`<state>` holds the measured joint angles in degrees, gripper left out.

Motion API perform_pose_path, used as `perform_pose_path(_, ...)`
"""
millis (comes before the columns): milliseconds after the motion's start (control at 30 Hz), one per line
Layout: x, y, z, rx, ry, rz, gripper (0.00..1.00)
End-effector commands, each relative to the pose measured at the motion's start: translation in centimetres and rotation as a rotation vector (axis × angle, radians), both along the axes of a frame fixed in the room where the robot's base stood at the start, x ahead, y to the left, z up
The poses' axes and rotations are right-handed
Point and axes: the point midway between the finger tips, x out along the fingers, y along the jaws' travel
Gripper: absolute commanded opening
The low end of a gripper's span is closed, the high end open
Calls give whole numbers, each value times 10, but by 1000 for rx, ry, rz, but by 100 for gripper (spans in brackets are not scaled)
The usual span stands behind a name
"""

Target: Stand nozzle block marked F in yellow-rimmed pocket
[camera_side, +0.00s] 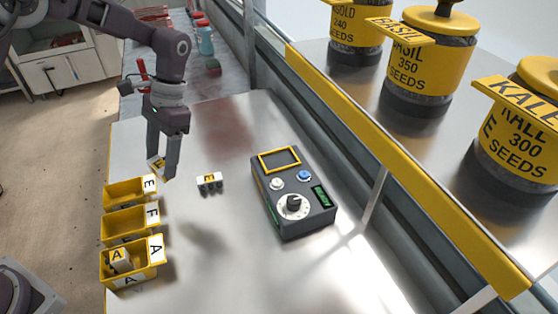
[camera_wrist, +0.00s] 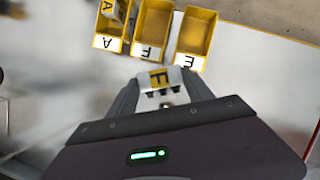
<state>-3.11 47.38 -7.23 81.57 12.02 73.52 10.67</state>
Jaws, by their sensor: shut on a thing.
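My gripper (camera_side: 161,168) is shut on a white nozzle block (camera_side: 155,163) with a yellow letter patch. The block also shows between the fingers in the wrist view (camera_wrist: 159,80), where its letter looks like F and dark nozzles show along one edge. In the side view the block is tilted and held above the table by the yellow bins. The yellow-rimmed pocket (camera_side: 261,164) is on top of the dark control box, to the right of my gripper, and looks empty. It is not in the wrist view.
A second nozzle block (camera_side: 209,181), marked E, lies on the table between bins and control box (camera_side: 318,222). Yellow bins labelled E (camera_side: 107,195), F (camera_side: 106,229) and A (camera_side: 105,267) stand at left; A holds a block.

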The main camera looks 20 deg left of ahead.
Motion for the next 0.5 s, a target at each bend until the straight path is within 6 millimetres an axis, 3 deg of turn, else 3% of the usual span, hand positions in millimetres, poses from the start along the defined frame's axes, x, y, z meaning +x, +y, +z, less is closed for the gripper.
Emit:
perform_pose_path(267, 54, 5, -3, 4, -2, -198, 7)
perform_pose_path(500, 107, -26, 3, 7, -2, -625, 7)
